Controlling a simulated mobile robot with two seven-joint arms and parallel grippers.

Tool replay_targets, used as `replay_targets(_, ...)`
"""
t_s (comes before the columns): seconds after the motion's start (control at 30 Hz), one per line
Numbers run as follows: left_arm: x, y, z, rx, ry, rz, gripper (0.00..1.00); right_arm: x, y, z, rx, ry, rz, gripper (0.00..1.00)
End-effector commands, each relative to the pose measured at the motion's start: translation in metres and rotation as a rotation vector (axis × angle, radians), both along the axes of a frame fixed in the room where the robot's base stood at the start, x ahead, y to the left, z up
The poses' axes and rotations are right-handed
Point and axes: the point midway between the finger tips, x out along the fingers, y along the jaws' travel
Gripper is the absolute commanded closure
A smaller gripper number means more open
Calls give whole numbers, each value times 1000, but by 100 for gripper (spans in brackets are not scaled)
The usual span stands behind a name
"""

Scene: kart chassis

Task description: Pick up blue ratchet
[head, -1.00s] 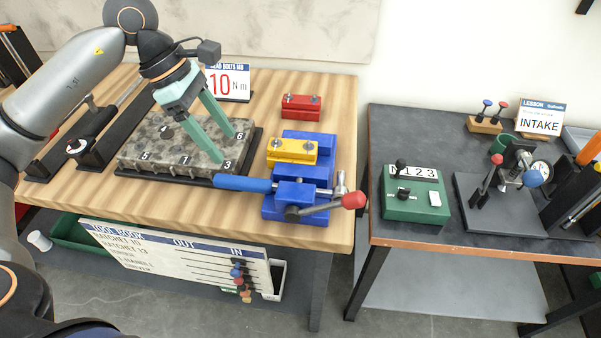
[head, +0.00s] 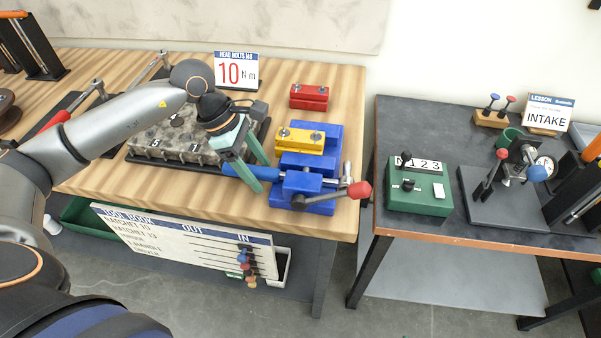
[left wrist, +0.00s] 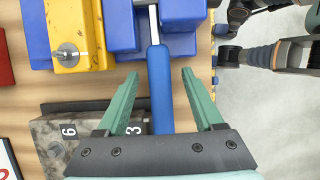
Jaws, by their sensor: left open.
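The blue ratchet (head: 273,174) lies across the blue vise (head: 320,207) on the wooden bench, its handle sticking out to the left. In the left wrist view its blue handle (left wrist: 161,92) and silver shaft run upright through the middle. My left gripper (head: 263,177) is open over the handle. In the left wrist view its two green fingers (left wrist: 160,74) stand on either side of the handle, with a gap on both sides. I cannot tell whether the fingertips are down at the handle's height. The ratchet's head end is partly hidden among the vise parts.
A yellow block (head: 301,141) sits on the vise and a red block (head: 309,97) behind it. A grey numbered engine block (head: 165,145) is close on the left. A dark second table (head: 440,228) stands to the right.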

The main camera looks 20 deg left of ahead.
Motion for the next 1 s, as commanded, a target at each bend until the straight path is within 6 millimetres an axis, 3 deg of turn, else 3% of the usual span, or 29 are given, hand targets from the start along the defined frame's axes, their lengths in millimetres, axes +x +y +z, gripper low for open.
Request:
replay_targets(0.13, 0, 0, 0, 0, 0, 0, 32, 0, 0, 0, 0, -1, 0, 44)
replay_targets(0.73, 0, 0, 1, 0, 0, 0, 100, 1, 0, 0, 0, -2, 0, 44)
replay_targets(1.0, 0, 0, 1, 0, 0, 0, 100, 1, 0, 0, 0, -2, 0, 44)
